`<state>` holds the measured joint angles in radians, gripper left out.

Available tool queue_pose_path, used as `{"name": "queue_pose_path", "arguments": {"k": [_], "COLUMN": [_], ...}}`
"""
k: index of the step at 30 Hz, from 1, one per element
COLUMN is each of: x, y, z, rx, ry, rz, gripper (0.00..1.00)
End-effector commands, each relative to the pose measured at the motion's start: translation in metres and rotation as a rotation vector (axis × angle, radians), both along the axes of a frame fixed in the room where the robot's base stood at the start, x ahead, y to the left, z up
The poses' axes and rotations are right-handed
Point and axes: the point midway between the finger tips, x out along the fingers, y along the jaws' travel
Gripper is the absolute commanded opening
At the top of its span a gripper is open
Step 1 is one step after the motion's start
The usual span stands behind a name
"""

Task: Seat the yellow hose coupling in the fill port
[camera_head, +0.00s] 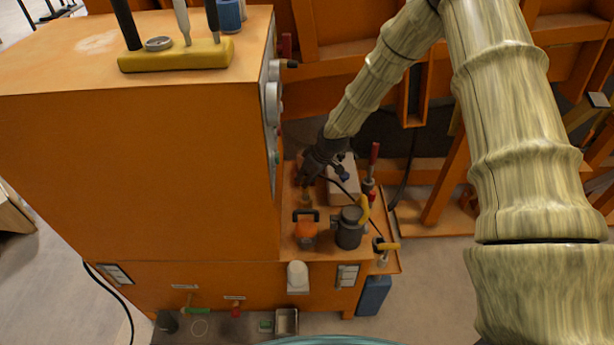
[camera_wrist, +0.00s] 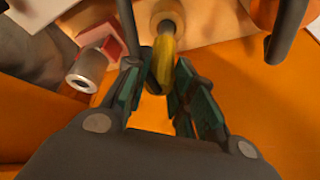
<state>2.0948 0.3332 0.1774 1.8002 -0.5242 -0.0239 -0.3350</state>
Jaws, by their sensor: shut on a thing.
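In the wrist view the yellow hose coupling (camera_wrist: 161,62) sits between the green-padded fingers of my gripper (camera_wrist: 165,82), which is shut on it. Beyond the coupling's far end is a round brass-coloured fitting (camera_wrist: 167,18), which looks like the fill port. The coupling overlaps its near edge in the picture. I cannot tell whether the two touch or whether the coupling is in it. In the head view my gripper (camera_head: 312,172) is low beside the orange cabinet's right side, above the small shelf.
The orange cabinet (camera_head: 130,150) stands close left of my gripper. A red-handled tool (camera_head: 373,165) stands to the right. A silver cylinder (camera_wrist: 88,70) shows left in the wrist view.

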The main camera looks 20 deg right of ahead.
Motion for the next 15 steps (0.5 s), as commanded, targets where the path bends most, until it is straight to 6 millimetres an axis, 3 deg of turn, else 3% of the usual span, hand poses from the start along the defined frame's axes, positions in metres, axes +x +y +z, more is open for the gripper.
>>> {"name": "queue_pose_path", "arguments": {"k": [15], "x": [0.0002], "y": [0.0001], "z": [-0.0100], "rx": [0.000], "ry": [0.000], "rz": [0.000], "gripper": [0.00]}}
